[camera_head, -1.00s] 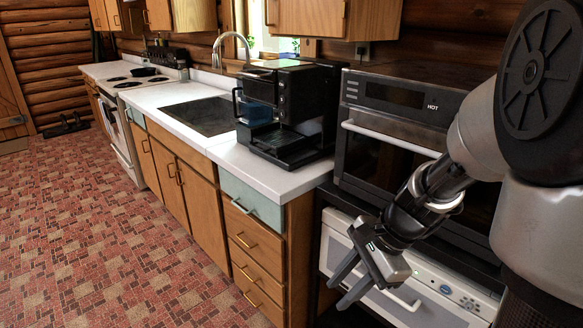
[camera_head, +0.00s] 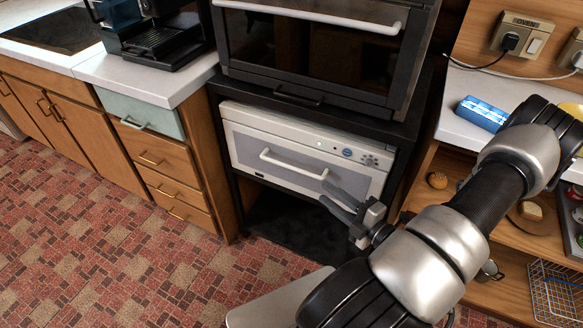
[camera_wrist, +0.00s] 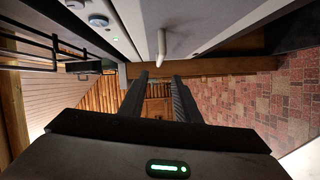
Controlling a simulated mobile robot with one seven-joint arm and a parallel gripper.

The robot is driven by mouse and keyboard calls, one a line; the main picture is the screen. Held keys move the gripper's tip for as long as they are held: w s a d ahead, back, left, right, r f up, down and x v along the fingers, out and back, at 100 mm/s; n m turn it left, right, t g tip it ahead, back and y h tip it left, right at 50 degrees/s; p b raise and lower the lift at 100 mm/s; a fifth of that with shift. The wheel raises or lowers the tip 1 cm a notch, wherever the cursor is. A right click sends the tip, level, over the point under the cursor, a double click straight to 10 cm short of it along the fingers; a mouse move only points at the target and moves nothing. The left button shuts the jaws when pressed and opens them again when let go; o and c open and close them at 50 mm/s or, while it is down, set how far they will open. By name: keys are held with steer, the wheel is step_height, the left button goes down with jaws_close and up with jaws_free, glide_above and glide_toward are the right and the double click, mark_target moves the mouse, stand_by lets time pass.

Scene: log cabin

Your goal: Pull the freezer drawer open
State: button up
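The freezer drawer (camera_head: 300,153) is a white front with a control panel at its right. It sits low in a black frame and looks shut, with its front flush. Its white bar handle (camera_head: 293,164) runs across the middle; the handle's end also shows in the wrist view (camera_wrist: 162,46), ahead of the fingers. My gripper (camera_head: 330,192) is open and empty, with a gap between its two dark fingers. It is in front of the drawer, near the handle's right end. I cannot tell whether a finger touches the handle. The wrist view shows the open fingers (camera_wrist: 160,78).
A dark oven (camera_head: 310,45) with a bar handle is above the drawer. A wooden cabinet (camera_head: 165,160) stands at the left. Wooden shelves with a wire basket (camera_head: 557,292) are at the right. The tiled floor (camera_head: 110,250) at the front left is clear.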

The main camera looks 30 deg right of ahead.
mark_target(291, 166)
steer(key=b+x, duration=0.3)
steer(key=x, duration=1.3)
steer(key=shift+f, duration=0.1)
steer(key=shift+s, duration=0.1)
jaws_close()
